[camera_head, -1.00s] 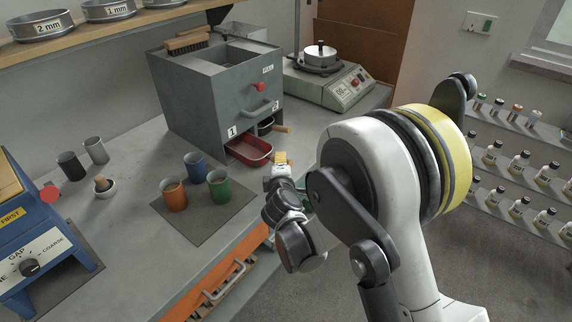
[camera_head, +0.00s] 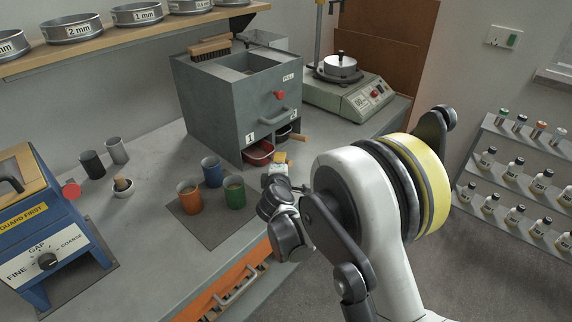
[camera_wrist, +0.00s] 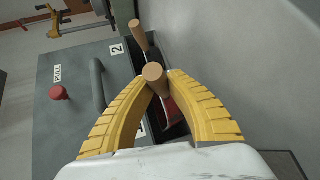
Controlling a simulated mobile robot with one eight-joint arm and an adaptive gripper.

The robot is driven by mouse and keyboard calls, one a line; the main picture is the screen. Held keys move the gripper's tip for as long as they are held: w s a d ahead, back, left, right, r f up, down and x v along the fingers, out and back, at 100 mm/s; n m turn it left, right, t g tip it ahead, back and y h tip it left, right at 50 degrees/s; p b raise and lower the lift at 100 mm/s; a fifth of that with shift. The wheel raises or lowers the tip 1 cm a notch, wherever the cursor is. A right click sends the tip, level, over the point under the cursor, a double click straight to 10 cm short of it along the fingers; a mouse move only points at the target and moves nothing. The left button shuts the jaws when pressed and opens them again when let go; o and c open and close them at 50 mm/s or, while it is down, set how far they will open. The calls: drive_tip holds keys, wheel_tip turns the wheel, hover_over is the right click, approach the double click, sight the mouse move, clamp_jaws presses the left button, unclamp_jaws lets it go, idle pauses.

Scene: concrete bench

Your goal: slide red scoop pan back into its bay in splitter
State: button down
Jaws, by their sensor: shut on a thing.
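The grey splitter (camera_head: 214,105) stands on the bench with two bays marked 1 and 2; it also shows in the wrist view (camera_wrist: 75,130). The red scoop pan (camera_head: 259,152) is partly inside bay 1, with its front end still outside. In the wrist view, a strip of the red pan (camera_wrist: 172,112) shows beside my right finger. My gripper (camera_wrist: 155,80) has its yellow fingers closed on the pan's round wooden handle (camera_wrist: 153,72). In the head view, my gripper (camera_head: 280,160) is just in front of bay 1. The pan's far end is hidden inside the splitter.
A second pan's wooden handle (camera_head: 300,137) sticks out of bay 2, close by; it also shows in the wrist view (camera_wrist: 139,36). Orange (camera_head: 189,198), blue (camera_head: 212,172) and green (camera_head: 234,193) cups stand on a mat to the left of my gripper.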

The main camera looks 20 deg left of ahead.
sight(271, 153)
drive_tip(key=shift+w+a+f, duration=0.1)
drive_tip(key=shift+w+a, duration=0.25)
drive_tip(key=shift+a, duration=0.4)
drive_tip(key=shift+w+a, duration=0.3)
drive_tip(key=shift+a, duration=0.45)
drive_tip(key=shift+w+a+f, duration=0.1)
drive_tip(key=shift+w+a, duration=0.25)
drive_tip(key=shift+a, duration=0.4)
drive_tip(key=c, duration=1.3)
unclamp_jaws()
drive_tip(key=shift+c, duration=0.2)
drive_tip(key=v, duration=1.2)
drive_tip(key=shift+r, duration=0.15)
